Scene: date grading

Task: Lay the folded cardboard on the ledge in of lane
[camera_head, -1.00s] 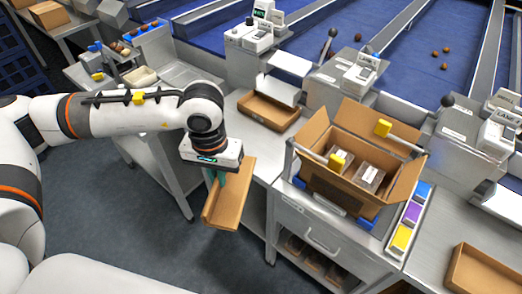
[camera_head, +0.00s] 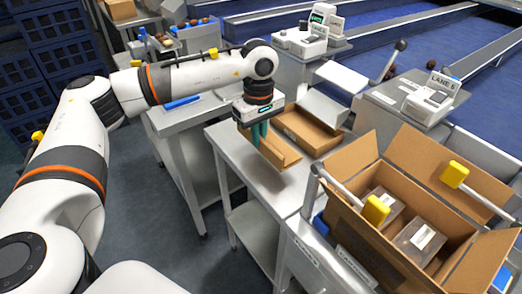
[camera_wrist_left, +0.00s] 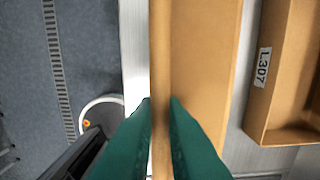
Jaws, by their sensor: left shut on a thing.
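My left gripper (camera_head: 257,134) is shut on the edge of the folded cardboard (camera_head: 279,153), a brown angled piece. It holds the cardboard over the steel ledge (camera_head: 250,178), just left of a shallow brown tray (camera_head: 318,138). I cannot tell whether the cardboard touches the ledge. In the left wrist view the green fingertips (camera_wrist_left: 160,104) pinch a thin upright edge of the cardboard (camera_wrist_left: 205,62), with a broad flap to the right. The tray shows beside it with an L307 label (camera_wrist_left: 262,66). My right gripper is out of view.
A second steel bench (camera_head: 185,115) stands left of the ledge, with a floor gap between.

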